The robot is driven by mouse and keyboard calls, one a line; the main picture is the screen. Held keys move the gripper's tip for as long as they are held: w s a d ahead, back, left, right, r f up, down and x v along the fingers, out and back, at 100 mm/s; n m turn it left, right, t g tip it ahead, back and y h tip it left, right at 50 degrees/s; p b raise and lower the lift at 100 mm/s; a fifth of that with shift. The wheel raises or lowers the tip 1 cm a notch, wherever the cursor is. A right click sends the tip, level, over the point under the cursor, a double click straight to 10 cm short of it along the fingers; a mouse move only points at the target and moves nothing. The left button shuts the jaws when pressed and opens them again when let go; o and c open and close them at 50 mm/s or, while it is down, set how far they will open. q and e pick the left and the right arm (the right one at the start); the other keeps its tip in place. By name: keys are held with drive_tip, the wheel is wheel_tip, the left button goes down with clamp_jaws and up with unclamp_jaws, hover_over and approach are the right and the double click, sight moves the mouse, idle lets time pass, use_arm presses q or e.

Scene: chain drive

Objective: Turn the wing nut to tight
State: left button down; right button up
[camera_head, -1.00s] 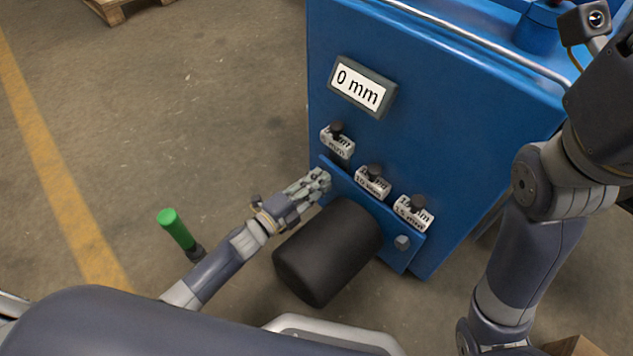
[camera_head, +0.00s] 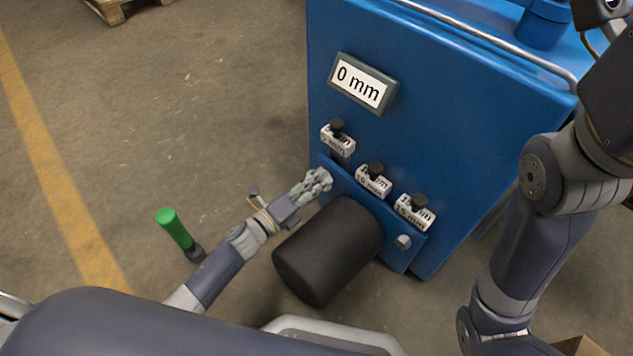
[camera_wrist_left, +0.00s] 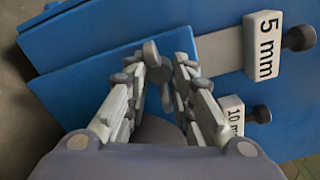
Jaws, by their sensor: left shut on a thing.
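My left gripper (camera_head: 322,180) is at the upper left end of the blue motor plate, above the black motor (camera_head: 328,250). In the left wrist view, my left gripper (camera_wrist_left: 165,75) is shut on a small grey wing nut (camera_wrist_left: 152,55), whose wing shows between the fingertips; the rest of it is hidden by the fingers. Another grey nut (camera_head: 403,242) sits at the plate's lower right end. The display (camera_head: 362,83) reads 0 mm. My right gripper is out of the frames; only its arm shows at the right.
Tags with black knobs sit above the plate: the 5 mm tag (camera_wrist_left: 266,45), the 10 mm tag (camera_head: 373,183) and the 15 mm tag (camera_head: 414,213). A green-handled lever (camera_head: 175,229) stands at the left. A pallet (camera_head: 115,10) lies far back.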

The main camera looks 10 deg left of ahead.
use_arm(q)
drive_tip(key=shift+s+d+f, duration=0.15)
drive_tip(key=shift+f, duration=0.05)
drive_tip(key=c, duration=1.6)
unclamp_jaws()
drive_tip(key=shift+r, duration=0.1)
drive_tip(key=v, duration=1.2)
